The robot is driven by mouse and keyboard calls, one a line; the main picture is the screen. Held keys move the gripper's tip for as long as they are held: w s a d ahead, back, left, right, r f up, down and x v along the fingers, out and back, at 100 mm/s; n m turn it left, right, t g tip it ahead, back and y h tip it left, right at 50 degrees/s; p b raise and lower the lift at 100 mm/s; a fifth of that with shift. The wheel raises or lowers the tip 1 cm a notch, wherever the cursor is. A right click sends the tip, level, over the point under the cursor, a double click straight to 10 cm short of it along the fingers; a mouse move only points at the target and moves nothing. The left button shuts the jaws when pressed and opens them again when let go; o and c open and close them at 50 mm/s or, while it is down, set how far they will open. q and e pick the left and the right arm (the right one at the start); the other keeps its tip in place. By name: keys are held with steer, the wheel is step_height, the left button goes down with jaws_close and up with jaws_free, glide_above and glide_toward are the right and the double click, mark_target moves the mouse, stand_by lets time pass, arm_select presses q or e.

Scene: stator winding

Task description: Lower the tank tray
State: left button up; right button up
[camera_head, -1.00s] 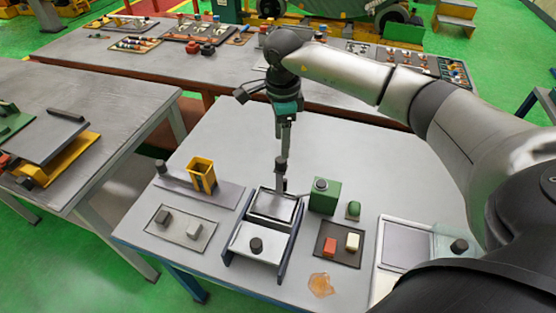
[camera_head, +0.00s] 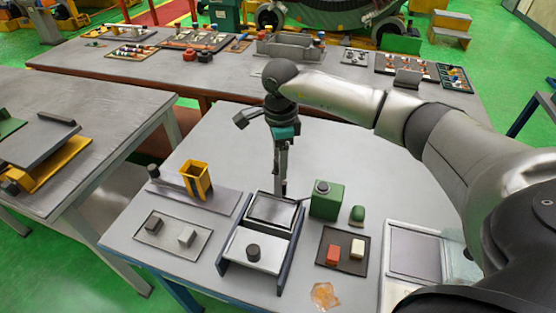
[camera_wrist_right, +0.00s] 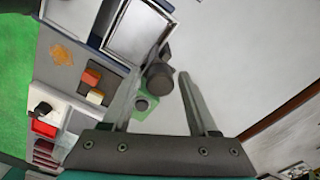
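The tank rig (camera_head: 233,254) stands on the near table, with dark side rails and a framed grey panel (camera_head: 271,209) at its back end. A light plate with a black knob (camera_head: 253,251) is at its front. I cannot tell which part is the tank tray. My right gripper (camera_head: 281,188) points down at the rig's back edge. In the right wrist view its fingers (camera_wrist_right: 160,85) are spread, with a dark round knob (camera_wrist_right: 160,76) between or just beyond their tips; contact is unclear. The framed panel also shows there (camera_wrist_right: 138,33). My left gripper is not in view.
A green box (camera_head: 325,203) stands close to the rig's right. A dark tray (camera_head: 328,267) with a red and a cream block lies in front of it. A yellow holder (camera_head: 196,180) and a grey tray (camera_head: 158,246) are to the left.

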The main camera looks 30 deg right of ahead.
steer(key=c, duration=0.5)
steer(key=shift+f+b, duration=1.95)
steer(key=shift+f, duration=0.5)
steer(key=o, duration=0.7)
steer(key=shift+r, duration=0.1)
steer(key=shift+r+p, duration=2.15)
steer(key=shift+r, duration=0.8)
steer(key=shift+f, duration=0.1)
